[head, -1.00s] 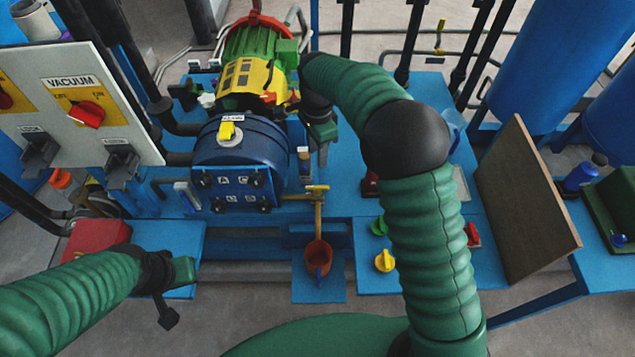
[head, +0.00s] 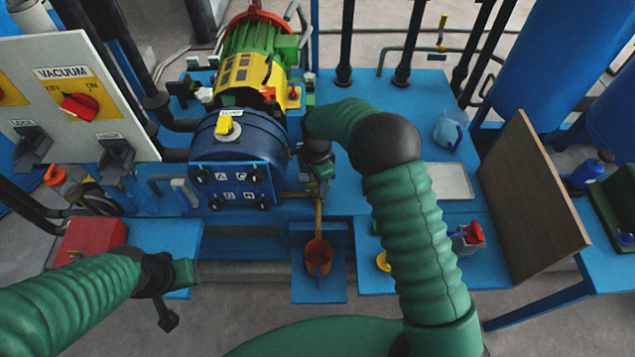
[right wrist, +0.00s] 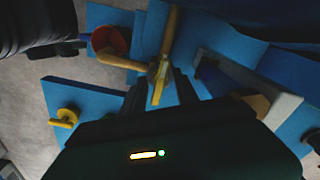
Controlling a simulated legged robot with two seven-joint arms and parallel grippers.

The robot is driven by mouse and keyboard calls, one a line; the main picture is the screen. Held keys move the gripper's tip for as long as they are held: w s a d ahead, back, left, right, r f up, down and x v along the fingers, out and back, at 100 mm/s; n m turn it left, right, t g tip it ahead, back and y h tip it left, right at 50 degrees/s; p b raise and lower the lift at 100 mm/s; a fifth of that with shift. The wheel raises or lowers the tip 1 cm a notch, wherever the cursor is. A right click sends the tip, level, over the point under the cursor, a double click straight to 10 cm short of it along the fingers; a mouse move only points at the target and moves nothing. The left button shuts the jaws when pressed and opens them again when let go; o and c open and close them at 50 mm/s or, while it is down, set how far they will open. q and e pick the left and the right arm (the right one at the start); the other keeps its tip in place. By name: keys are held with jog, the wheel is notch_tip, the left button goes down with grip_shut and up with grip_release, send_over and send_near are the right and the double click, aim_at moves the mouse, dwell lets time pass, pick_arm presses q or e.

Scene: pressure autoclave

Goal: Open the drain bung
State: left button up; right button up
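The brass drain fitting (head: 293,195) comes out low on the right of the blue autoclave (head: 238,150). Its spout (head: 319,215) hangs down over an orange-red bucket (head: 317,257). My right gripper (head: 317,182) is over the fitting and hides its top. In the right wrist view, a yellow-brass handle (right wrist: 158,82) lies between the two dark fingers of the right gripper (right wrist: 160,88), which stand apart; contact is not clear. The bucket also shows there (right wrist: 108,40). My left gripper (head: 172,287) hangs at the lower left, away from the autoclave; its fingers are unclear.
A vacuum control panel (head: 75,95) stands at the left. A red box (head: 90,240) sits near my left gripper. An upright brown board (head: 530,200) and a blue jug (head: 449,130) are at the right. A yellow knob-like piece (head: 383,261) is partly behind my right arm.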

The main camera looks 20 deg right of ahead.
grip_shut()
dwell(0.3)
